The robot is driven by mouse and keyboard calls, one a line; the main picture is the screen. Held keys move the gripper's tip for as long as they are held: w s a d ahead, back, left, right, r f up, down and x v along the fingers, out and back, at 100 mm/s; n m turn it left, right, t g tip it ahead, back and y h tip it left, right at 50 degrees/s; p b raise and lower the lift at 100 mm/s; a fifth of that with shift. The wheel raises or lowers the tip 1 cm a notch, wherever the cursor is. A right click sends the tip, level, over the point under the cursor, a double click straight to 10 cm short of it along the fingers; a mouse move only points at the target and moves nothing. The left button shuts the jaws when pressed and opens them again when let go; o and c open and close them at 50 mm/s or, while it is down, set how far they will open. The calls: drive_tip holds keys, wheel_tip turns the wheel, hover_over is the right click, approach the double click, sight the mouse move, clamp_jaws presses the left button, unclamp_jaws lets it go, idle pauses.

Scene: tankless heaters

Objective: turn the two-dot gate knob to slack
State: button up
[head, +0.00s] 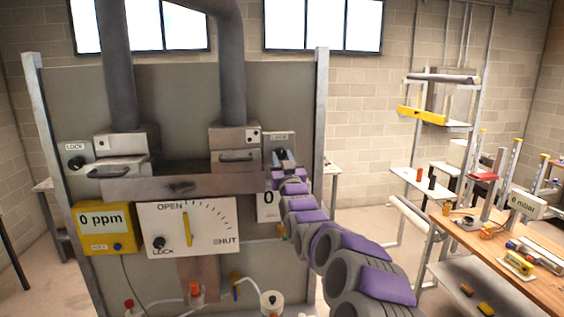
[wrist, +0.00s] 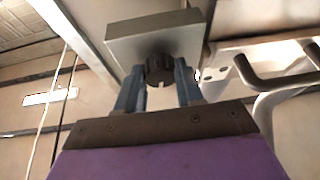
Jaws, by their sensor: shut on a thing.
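The two-dot gate (head: 235,138) is the right-hand grey box under a flue pipe, with dark dots on a small white tag. Its black knob (head: 281,153) sits on a plate marked LOCK (head: 281,137) just to the right, partly hidden by my gripper (head: 287,164). In the wrist view, the ribbed black knob (wrist: 160,69) is between the two blue fingers of my gripper (wrist: 159,74), which is shut on it. A pale mark shows on the knob's lower edge. No slack label is readable.
A left gate (head: 123,148) has its own black knob (head: 75,162) on a LOCK plate. Below are a yellow 0 ppm meter (head: 107,228) and an OPEN dial panel (head: 205,238). A bent handle (wrist: 265,80) is right of my fingers. A workbench (head: 545,278) stands far right.

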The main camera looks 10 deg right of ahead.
drive_tip(key=shift+m+h, duration=0.4)
drive_tip(key=o, duration=1)
drive_tip(key=shift+a, duration=0.1)
drive_tip(key=shift+o, duration=0.2)
drive_tip(key=b+v, duration=0.2)
drive_tip(key=v, duration=1.5)
drive_tip(key=shift+s+f, duration=0.15)
drive_tip(key=shift+s, duration=0.05)
drive_tip(key=shift+b, duration=0.3)
